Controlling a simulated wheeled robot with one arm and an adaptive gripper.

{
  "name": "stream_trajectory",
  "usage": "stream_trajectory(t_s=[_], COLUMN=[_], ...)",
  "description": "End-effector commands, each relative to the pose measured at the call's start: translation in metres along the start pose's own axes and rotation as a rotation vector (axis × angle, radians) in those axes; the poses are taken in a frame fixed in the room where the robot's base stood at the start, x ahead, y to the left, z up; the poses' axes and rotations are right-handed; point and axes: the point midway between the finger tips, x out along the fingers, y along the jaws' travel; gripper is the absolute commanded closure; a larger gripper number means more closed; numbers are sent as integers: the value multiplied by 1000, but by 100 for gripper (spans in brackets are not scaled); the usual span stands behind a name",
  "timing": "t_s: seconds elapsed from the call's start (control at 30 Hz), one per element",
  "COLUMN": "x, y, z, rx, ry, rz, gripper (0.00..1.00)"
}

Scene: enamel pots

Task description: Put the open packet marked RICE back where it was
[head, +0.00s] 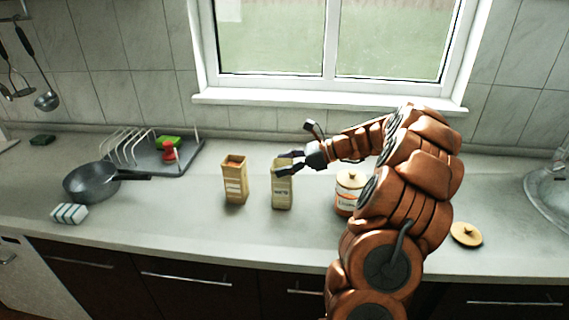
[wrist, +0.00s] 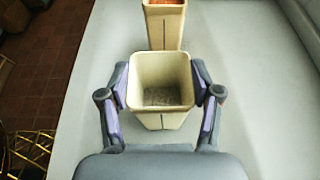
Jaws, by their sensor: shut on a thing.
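My gripper (head: 288,166) is shut on an open tan packet (head: 283,193) with a dark-lettered label, too small to read surely. In the wrist view my gripper's fingers (wrist: 160,88) press on both sides of the held packet (wrist: 160,121), which shows pale grey contents low inside. The packet is upright; I cannot tell whether its base touches the counter. A second open tan packet (head: 235,184) stands upright to its left, apart from it, with orange-red contents. It also shows beyond the held packet in the wrist view (wrist: 164,28).
A loose lid (head: 466,234) lies farther right on the counter (head: 150,220). A pan (head: 92,183), sponge (head: 70,214) and dish rack (head: 185,158) are at left.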

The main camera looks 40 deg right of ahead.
Motion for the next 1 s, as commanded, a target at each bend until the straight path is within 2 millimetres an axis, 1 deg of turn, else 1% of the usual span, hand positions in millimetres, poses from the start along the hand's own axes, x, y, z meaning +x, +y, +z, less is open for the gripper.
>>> stream_trajectory(t_s=[0.37, 0.4, 0.63, 1.0], x=[2, 2, 2, 1], y=[0, 0, 0, 0], z=[-4, -5, -5, -3], rx=[-2, -2, -2, -2], ry=[-1, 0, 0, 1], rz=[-1, -1, -1, -1], gripper=[100, 35, 11, 11])
